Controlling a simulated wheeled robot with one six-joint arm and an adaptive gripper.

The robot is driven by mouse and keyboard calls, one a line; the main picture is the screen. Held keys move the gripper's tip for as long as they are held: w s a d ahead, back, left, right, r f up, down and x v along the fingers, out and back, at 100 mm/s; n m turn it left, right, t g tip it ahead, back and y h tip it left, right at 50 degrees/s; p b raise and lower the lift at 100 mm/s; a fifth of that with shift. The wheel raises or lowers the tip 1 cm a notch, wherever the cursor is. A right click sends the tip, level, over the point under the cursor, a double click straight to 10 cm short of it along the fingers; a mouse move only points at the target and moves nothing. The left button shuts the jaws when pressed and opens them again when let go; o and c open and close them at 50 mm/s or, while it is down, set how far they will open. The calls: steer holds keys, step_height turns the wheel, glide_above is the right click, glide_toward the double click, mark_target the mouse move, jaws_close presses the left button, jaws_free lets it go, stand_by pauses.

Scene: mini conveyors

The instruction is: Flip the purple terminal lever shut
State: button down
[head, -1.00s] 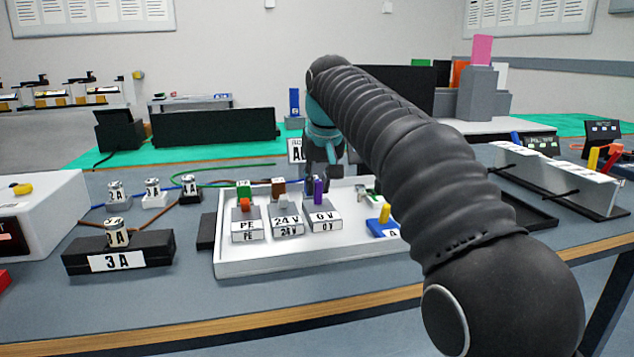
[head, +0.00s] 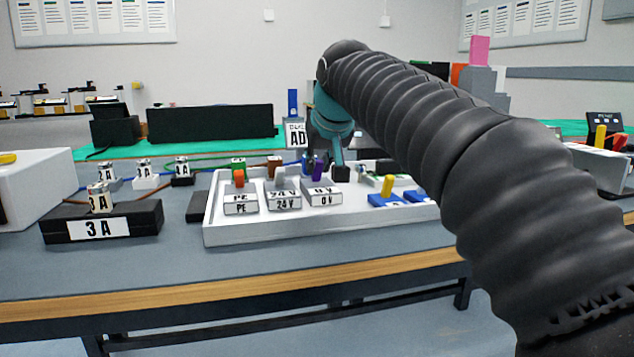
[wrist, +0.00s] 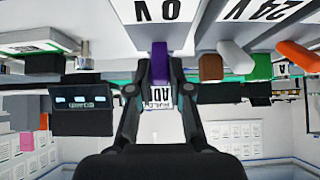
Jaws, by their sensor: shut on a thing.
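The purple lever (head: 318,171) stands up at the back of the grey 0 V terminal (head: 322,192), the rightmost of three labelled terminals. In the upside-down wrist view the purple lever (wrist: 160,62) shows between my fingertips. My gripper (head: 325,168) is low over the terminal, its two dark fingers on either side of the lever and shut on it. The fingers and the lever's small size hide the exact contact. The 24 V terminal (head: 284,200) has a grey lever and the PE terminal (head: 240,205) an orange one.
The terminals sit in a white tray (head: 270,236). A blue block with a yellow lever (head: 387,187) is to their right. A black 3 A holder (head: 101,222) stands left. Green, brown and blue wires run behind. The table front is clear.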

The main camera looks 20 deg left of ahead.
steer(key=shift+s+d+f+t+y+b, duration=0.15)
steer(key=shift+s+t+y+b, duration=0.15)
steer(key=shift+t+y+b, duration=0.35)
steer(key=shift+t, duration=0.25)
steer(key=c, duration=1.1)
jaws_free()
steer(key=v, duration=1.2)
